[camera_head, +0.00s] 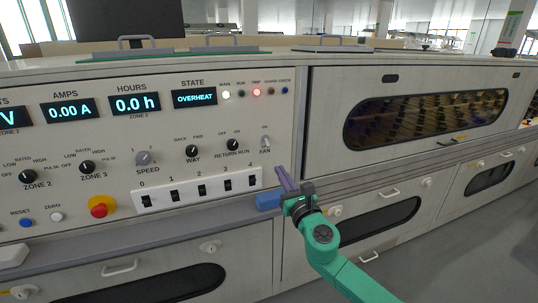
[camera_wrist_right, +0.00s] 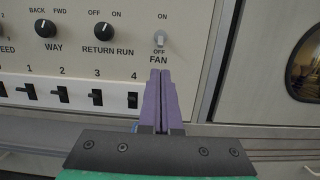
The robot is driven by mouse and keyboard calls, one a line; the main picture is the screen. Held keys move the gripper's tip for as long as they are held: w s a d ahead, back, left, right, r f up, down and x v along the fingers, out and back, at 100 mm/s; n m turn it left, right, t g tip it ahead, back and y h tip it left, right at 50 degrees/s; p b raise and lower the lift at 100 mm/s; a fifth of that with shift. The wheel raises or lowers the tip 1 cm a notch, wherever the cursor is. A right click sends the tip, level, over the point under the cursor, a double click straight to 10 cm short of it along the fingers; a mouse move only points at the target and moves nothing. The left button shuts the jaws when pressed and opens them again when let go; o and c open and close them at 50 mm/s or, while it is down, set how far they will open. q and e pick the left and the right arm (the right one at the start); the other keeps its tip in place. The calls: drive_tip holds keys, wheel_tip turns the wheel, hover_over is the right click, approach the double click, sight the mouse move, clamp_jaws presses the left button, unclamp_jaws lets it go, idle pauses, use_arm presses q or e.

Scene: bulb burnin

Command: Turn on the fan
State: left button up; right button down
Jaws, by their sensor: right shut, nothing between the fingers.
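The fan switch (camera_head: 265,142) is a small pale toggle at the right end of the control panel (camera_head: 225,120). It also shows in the right wrist view (camera_wrist_right: 160,39), with ON above it and OFF and FAN below. I cannot tell for sure which way its lever is set. My right gripper (camera_head: 285,178) is shut and empty, its purple fingers pointing up at the panel. In the right wrist view its fingertips (camera_wrist_right: 160,74) appear just below the FAN label, apart from the switch. My left gripper is not in view.
The RETURN RUN knob (camera_head: 232,145) is left of the fan switch. A row of numbered black switches (camera_head: 202,190) lies below. The STATE display (camera_head: 195,98) reads OVERHEAT and a red TRIP lamp (camera_head: 256,92) glows. A red button (camera_head: 102,206) and a windowed door (camera_head: 425,118) flank these.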

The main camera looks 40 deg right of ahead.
sight(267, 143)
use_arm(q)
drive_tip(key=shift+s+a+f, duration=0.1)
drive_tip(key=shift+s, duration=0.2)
use_arm(e)
drive_tip(key=x, duration=0.9)
drive_tip(key=shift+w, duration=0.25)
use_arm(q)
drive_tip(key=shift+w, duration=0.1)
use_arm(e)
drive_tip(key=shift+d+r, duration=0.1)
drive_tip(key=shift+d, duration=0.05)
